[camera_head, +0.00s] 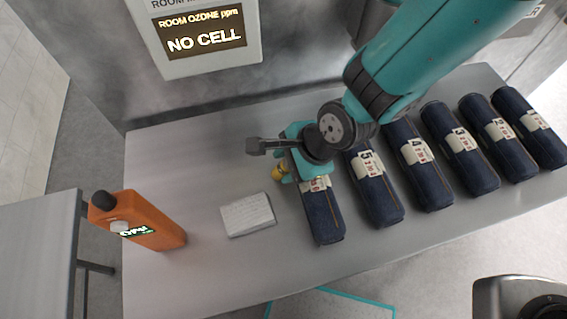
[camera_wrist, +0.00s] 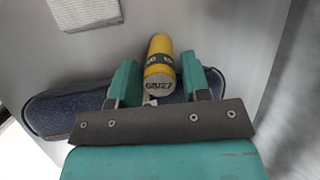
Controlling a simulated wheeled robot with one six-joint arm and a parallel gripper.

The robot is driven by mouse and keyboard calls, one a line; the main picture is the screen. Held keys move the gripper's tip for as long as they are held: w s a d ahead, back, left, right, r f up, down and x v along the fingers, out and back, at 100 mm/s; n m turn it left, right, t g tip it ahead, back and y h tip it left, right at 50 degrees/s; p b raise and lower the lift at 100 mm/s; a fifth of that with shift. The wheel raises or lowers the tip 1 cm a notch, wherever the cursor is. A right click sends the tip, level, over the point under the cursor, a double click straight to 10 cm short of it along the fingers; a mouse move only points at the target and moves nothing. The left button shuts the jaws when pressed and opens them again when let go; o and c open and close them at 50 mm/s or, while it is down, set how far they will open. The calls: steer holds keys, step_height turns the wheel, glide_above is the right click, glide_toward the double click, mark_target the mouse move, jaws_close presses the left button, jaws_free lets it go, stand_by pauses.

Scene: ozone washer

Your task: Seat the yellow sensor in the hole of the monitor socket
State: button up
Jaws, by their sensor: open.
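The yellow sensor (camera_wrist: 159,55) is a short cylinder with a dark band and a grey marked end. In the wrist view it sits between the two teal fingers of my gripper (camera_wrist: 165,75), which is open around it. In the head view only part of the sensor (camera_head: 279,173) shows, beside my gripper (camera_head: 290,172) and close to the leftmost denim roll (camera_head: 322,219). The monitor (camera_head: 204,40) on the back wall reads "ROOM OZONE ppm" and "NO CELL". I cannot make out its socket hole in either view.
Several numbered denim rolls (camera_head: 374,192) lie in a row to the right on the grey table (camera_head: 205,275). The table's front left is clear.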

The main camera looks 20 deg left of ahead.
steer(key=c, duration=0.7)
steer(key=shift+r, duration=0.1)
steer(key=shift+c, duration=0.2)
